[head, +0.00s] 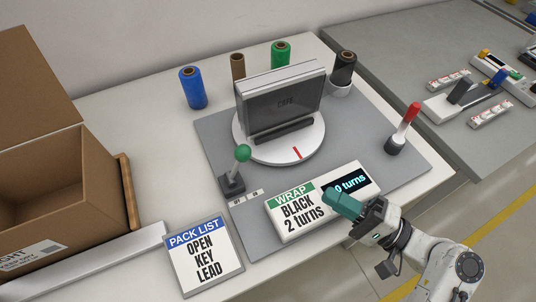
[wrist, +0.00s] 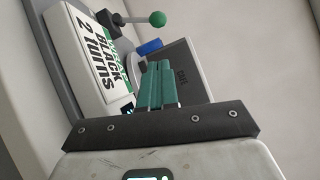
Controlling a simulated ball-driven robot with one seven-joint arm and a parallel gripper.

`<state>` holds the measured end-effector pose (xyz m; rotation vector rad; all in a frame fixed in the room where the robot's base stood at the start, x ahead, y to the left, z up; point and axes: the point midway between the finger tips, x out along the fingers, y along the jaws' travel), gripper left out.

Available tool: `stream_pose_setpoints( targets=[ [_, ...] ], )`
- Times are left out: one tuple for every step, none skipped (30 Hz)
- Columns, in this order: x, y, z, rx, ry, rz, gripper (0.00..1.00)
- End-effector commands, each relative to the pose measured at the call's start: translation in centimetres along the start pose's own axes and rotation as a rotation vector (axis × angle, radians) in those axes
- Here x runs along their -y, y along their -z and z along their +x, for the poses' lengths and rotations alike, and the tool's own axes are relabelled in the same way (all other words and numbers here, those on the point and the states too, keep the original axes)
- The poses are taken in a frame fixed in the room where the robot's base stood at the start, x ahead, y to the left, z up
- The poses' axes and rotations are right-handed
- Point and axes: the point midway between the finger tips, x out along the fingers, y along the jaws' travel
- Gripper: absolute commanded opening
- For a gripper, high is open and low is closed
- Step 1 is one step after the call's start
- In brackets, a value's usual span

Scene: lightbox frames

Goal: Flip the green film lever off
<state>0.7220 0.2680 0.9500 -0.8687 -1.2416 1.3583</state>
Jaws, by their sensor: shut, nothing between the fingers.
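The green film lever has a round green knob (head: 242,153) on a thin stick above a dark base (head: 232,185), left of the wrap sign. Its stick leans a little to the right in the head view. The knob also shows in the wrist view (wrist: 157,19), near the top. Small labels (head: 246,198) beside the base are too small to read. My gripper (head: 330,193) has teal fingers, shut and empty, over the right part of the wrap sign. It is well to the right of the lever and apart from it. The closed fingers show in the wrist view (wrist: 155,66).
The wrap sign (head: 291,225) reads BLACK 2 turns, its display (head: 350,184) 0 turns. A turntable (head: 262,153) carries a grey boxy item (head: 282,103). Film rolls stand behind. A red-topped lever (head: 410,112) stands right. A pack list (head: 203,257) and open carton (head: 60,190) are left.

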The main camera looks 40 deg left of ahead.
Motion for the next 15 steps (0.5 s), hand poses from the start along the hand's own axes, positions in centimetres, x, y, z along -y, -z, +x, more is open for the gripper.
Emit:
stream_pose_setpoints(
  targets=[
    [0.1, -0.2, 1.2, 0.005, -0.001, 0.001, 0.0],
    [0.1, -0.2, 1.9, 0.006, -0.002, 0.0, 0.0],
    [0.2, -0.2, 2.6, 0.005, -0.001, 0.0, 0.0],
    [0.1, -0.2, 3.3, 0.006, -0.001, 0.001, 0.0],
    [0.1, -0.2, 3.8, 0.006, -0.001, 0.001, 0.0],
    [0.1, -0.2, 4.6, 0.006, -0.002, 0.001, 0.0],
    [0.1, -0.2, 5.2, 0.005, -0.002, 0.001, 0.0],
    [0.1, -0.1, 5.8, 0.005, -0.001, 0.002, 0.0],
    [0.1, -0.2, 6.6, 0.006, -0.001, 0.002, 0.0],
    [0.1, -0.2, 7.2, 0.005, -0.001, 0.002, 0.0],
    [0.1, -0.2, 7.8, 0.006, -0.001, 0.001, 0.0],
    [0.1, -0.1, 8.6, 0.004, -0.001, 0.001, 0.0],
    [0.1, -0.2, 9.2, 0.005, -0.002, 0.0, 0.0],
    [0.1, -0.2, 9.8, 0.005, -0.001, 0.001, 0.0],
    [0.1, -0.2, 10.6, 0.005, -0.001, 0.001, 0.0]
  ],
)
